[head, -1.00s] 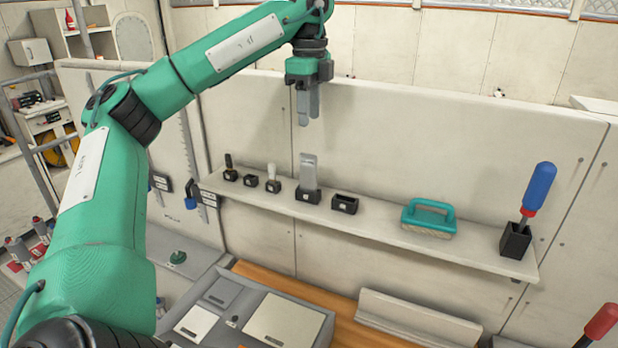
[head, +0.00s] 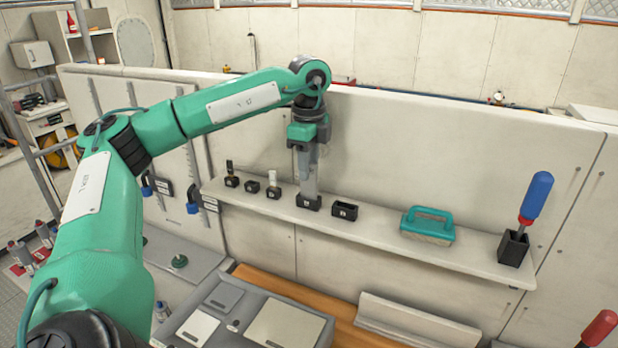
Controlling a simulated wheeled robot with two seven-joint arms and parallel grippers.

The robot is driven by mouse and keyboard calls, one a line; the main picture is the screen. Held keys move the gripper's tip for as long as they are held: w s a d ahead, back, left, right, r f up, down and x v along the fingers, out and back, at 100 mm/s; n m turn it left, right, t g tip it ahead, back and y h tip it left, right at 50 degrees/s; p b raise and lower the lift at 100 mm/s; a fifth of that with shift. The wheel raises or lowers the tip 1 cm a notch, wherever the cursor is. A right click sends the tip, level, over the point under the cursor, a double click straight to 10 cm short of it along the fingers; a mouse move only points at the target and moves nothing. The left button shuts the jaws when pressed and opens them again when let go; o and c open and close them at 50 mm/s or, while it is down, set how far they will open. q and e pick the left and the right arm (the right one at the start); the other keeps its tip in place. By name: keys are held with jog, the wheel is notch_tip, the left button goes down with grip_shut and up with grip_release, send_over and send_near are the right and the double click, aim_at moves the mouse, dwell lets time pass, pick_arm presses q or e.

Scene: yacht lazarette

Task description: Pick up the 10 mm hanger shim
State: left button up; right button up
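Several small black holders stand in a row on the white shelf (head: 380,225). The tallest piece, a flat grey metal shim (head: 308,186), stands upright in one black holder (head: 308,203). The labels are too small to read, so I cannot tell the 10 mm one by its mark. My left gripper (head: 307,168) points straight down at the tall grey shim, its fingers overlapping the shim's upper part. I cannot tell whether the fingers are closed on it. My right gripper is not in view.
Left of it stand smaller holders with a pale piece (head: 273,179) and a dark piece (head: 230,167). An empty-looking black holder (head: 344,211) is close on the right. Farther right are a teal-handled block (head: 428,224) and a blue-handled tool (head: 536,197). A wall panel is close behind.

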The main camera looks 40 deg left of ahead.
aim_at(309, 184)
pick_arm(q)
jog(key=shift+f, duration=1.15)
grip_shut()
jog(key=shift+r, duration=0.1)
